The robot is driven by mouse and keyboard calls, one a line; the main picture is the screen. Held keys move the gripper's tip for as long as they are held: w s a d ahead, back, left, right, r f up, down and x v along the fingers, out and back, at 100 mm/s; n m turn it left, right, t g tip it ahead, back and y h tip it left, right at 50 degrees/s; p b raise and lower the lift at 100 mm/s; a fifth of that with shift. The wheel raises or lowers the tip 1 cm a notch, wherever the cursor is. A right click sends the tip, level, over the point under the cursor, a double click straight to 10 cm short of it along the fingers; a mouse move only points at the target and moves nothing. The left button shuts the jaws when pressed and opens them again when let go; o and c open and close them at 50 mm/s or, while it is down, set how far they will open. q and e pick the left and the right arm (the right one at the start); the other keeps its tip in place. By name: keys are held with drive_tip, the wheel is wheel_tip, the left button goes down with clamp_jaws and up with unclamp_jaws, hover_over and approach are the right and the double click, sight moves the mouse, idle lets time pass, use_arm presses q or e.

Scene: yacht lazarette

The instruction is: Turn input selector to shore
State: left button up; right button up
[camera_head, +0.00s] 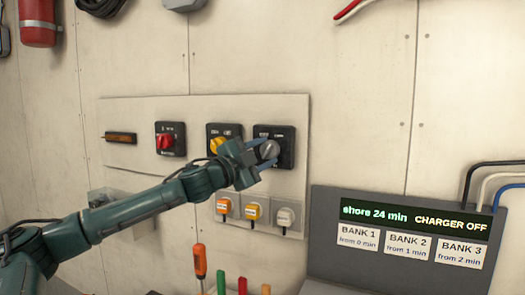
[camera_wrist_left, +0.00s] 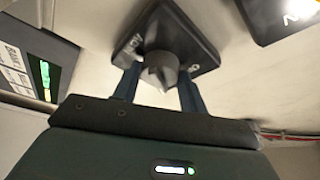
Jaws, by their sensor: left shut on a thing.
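A black rotary switch (camera_head: 287,141) with a grey knob (camera_head: 270,149) is at the right end of a pale wall panel. My left gripper (camera_head: 262,155) is at this switch, its blue fingers on either side of the grey knob. In the left wrist view the fingers (camera_wrist_left: 160,84) flank the knob (camera_wrist_left: 160,66) and are shut on it. The labels on the switch plate (camera_wrist_left: 194,33) are too small or blurred to read surely. My right gripper is in neither view.
To the left are a yellow-knob switch (camera_head: 217,147) and a red-knob switch (camera_head: 166,141). Several small capped sockets (camera_head: 254,210) sit below. A grey console's display (camera_head: 413,219) reads "shore 24 min CHARGER OFF". An orange-handled screwdriver (camera_head: 200,262) stands below the panel.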

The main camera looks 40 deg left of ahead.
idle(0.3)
use_arm(q)
drive_tip(key=o, duration=1)
drive_tip(key=shift+f, duration=0.1)
